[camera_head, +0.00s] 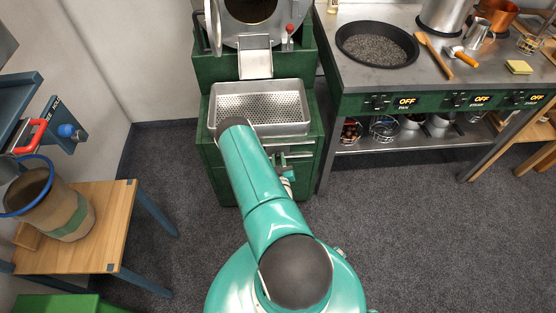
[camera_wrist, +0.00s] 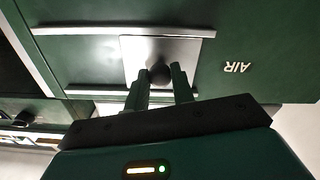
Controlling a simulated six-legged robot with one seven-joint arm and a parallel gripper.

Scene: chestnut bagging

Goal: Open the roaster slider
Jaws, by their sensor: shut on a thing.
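The slider is a pale metal plate (camera_wrist: 135,55) between two metal rails (camera_wrist: 125,31) on a green panel in the wrist view. A dark round knob (camera_wrist: 160,73) sits on the plate. My gripper (camera_wrist: 160,82) is shut on this knob, with one green finger on each side. The word AIR (camera_wrist: 237,68) appears upside down to the right of the plate. In the head view, the roaster's green cabinet (camera_head: 216,165) stands ahead, with rails (camera_head: 298,155) on its front. My arm hides much of that front, and the gripper is not clearly visible there.
A perforated metal tray (camera_head: 300,128) sits atop the cabinet, below the roaster drum. A steel counter (camera_head: 345,78) with a black pan (camera_head: 377,46) stands to the right. A wooden table (camera_head: 112,225) with a sack (camera_head: 68,218) is at the left. Carpet between them is clear.

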